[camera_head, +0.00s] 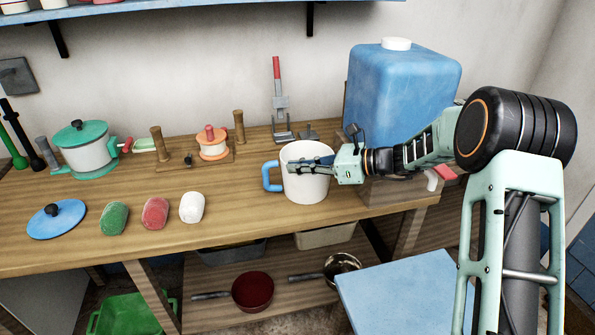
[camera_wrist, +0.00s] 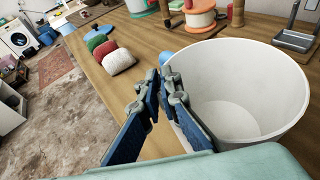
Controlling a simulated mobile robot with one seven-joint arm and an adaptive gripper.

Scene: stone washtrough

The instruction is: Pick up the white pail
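The white pail (camera_head: 306,186) stands upright on the wooden worktop, its blue handle (camera_head: 270,176) on the left. In the wrist view the pail (camera_wrist: 245,100) fills the right side, its inside empty. A bit of its blue handle shows behind the fingertips. My gripper (camera_head: 292,162) reaches in from the right at rim height and overlaps the pail's mouth. The right finger overlaps the near rim. Whether either finger touches the pail is unclear.
White (camera_head: 192,207), red (camera_head: 155,212) and green (camera_head: 114,218) blocks and a blue lid (camera_head: 56,220) lie to the left. A lidded pot (camera_head: 85,155) and an orange-and-white spool (camera_head: 211,148) stand behind. A big blue canister (camera_head: 400,95) stands close on the right.

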